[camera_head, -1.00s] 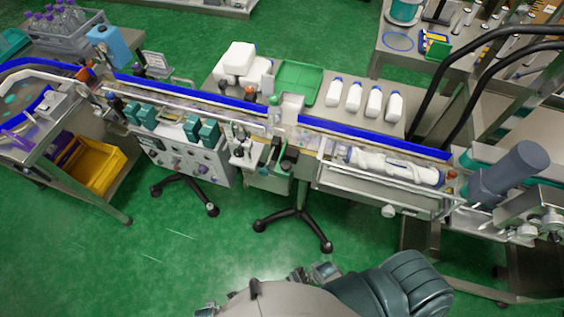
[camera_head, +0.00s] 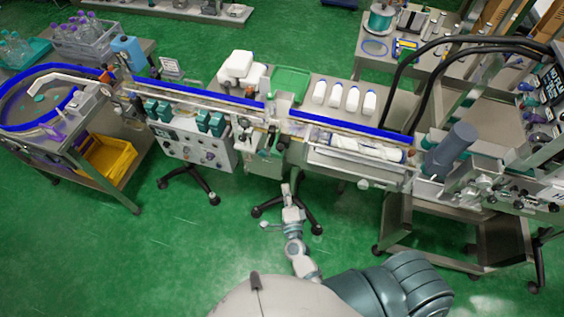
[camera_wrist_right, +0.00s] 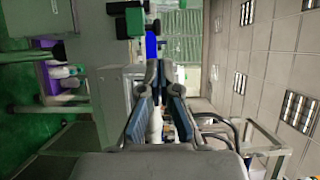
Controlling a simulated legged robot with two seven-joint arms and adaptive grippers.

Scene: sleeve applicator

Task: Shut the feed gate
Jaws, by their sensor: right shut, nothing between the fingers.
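The sleeve applicator line (camera_head: 195,97) runs across the head view as a long conveyor with blue side rails. Its middle station (camera_head: 270,140) has small metal and green fittings between the two rails. I cannot make out which part is the feed gate or how it stands. My right gripper (camera_head: 291,190) is in front of and below this station, over the floor and apart from the machine. In the right wrist view my right gripper (camera_wrist_right: 166,75) is shut and empty, its fingertips towards the machine. My left gripper is out of view.
A stand foot (camera_head: 268,208) lies close to my right arm. A control box (camera_head: 195,145) hangs left of the station, and a clear-covered trough (camera_head: 355,155) lies right of it. White bottles (camera_head: 352,98) and a green tray (camera_head: 290,83) stand behind. Open floor lies in front.

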